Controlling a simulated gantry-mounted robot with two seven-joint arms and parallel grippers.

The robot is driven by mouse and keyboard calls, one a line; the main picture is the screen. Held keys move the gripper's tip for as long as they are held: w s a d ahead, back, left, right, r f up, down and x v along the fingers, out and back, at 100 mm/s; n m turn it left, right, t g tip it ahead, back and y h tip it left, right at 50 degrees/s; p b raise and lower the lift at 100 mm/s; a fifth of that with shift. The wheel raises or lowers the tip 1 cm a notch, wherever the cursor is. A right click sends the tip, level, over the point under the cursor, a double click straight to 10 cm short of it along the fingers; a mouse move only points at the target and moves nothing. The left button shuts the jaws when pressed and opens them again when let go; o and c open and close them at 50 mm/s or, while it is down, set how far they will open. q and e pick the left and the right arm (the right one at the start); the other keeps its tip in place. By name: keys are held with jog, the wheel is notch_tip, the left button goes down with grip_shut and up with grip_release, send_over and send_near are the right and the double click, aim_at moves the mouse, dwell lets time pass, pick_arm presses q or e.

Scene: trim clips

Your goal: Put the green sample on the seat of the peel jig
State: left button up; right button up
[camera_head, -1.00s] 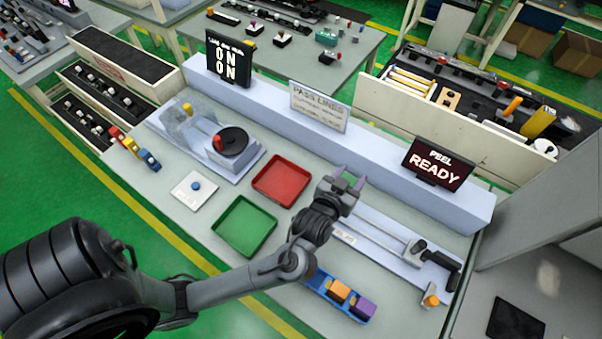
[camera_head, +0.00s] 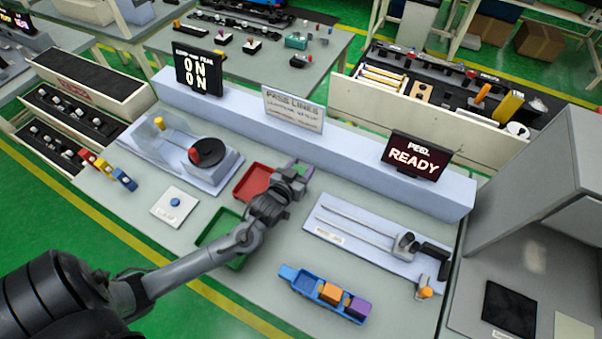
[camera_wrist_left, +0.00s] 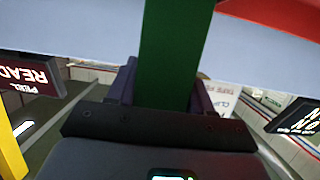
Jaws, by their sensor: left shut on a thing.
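My left gripper (camera_head: 301,169) is shut on the green sample (camera_head: 296,167), held above the bench beside the red tray. In the left wrist view the green sample (camera_wrist_left: 174,60) is a long green bar between the purple fingers. The peel jig (camera_head: 318,228) is a pale plate with two rails and a dark-handled clamp at its right end, to the right of my left gripper. Its sign (camera_head: 413,157) reads "PEEL READY". No sample shows on the jig, and I cannot make out its seat clearly. My right gripper is not in view.
A red tray (camera_head: 240,192) and a green tray (camera_head: 238,263) lie partly behind my left arm. A blue holder (camera_head: 290,274) with orange and purple blocks stands in front of the jig. A rig with a black disc (camera_head: 208,151) is at left. A raised ledge runs behind.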

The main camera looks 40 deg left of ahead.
pick_arm(q)
jog(key=shift+f, duration=1.3)
jog(key=shift+f, duration=0.15)
jog(key=o, duration=1)
